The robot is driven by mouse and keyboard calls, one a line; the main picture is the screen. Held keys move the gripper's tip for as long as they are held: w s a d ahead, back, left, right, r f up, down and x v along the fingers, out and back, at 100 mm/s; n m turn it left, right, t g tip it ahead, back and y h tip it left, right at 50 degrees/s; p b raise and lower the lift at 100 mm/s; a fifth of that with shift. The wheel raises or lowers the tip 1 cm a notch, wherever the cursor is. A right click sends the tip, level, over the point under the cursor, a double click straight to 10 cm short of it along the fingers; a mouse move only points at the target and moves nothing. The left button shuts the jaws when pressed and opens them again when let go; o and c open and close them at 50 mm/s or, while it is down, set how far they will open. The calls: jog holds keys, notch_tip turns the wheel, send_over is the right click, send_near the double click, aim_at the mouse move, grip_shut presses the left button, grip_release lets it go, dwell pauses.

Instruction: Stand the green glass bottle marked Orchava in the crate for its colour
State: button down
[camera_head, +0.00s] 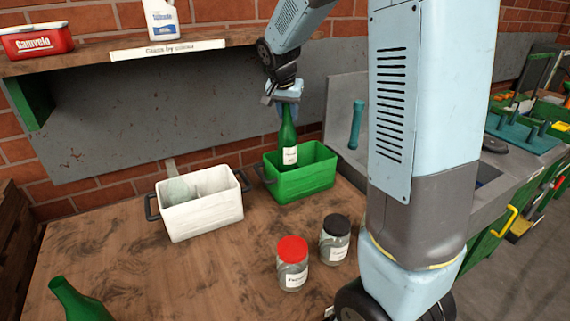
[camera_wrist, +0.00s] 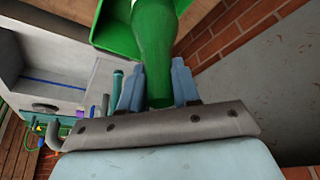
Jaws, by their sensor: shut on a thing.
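My gripper (camera_head: 283,97) is shut on the neck of a green glass bottle (camera_head: 290,153) with a white label. The label's writing is too small to read. The bottle hangs upright with its lower part inside the green crate (camera_head: 310,186); whether its base touches the crate floor is hidden. In the wrist view, the gripper's fingers (camera_wrist: 158,88) flank the green bottle (camera_wrist: 154,35), with the green crate (camera_wrist: 112,32) beyond.
A red-lidded jar (camera_head: 292,265) and a black-lidded jar (camera_head: 335,239) stand in front of the crates. Another green bottle (camera_head: 75,300) is at the bottom left. A shelf (camera_head: 120,55) with a red box (camera_head: 37,41) and white bottle (camera_head: 161,20) runs above. The table's left middle is clear.

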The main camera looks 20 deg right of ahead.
aim_at(287, 136)
jog(key=f, duration=0.8)
jog(key=shift+a+f, duration=0.2)
jog(key=shift+f, duration=0.05)
jog(key=c, duration=0.8)
grip_release()
jog(key=v, duration=1.1)
jog(key=s+r+n+y, duration=0.1)
jog(key=s+r+n, duration=0.1)
jog(key=s, duration=0.7)
jog(key=s+d+r+n+t, duration=0.1)
jog(key=s+r+n, duration=0.1)
jog(key=s, duration=0.8)
jog(key=s+d+r+n+t+y, duration=0.1)
jog(key=s+r+n, duration=0.1)
jog(key=s, duration=0.8)
jog(key=shift+s+d+r+n+y, duration=0.1)
jog(key=shift+r+n+y, duration=0.2)
jog(key=shift+n, duration=0.1)
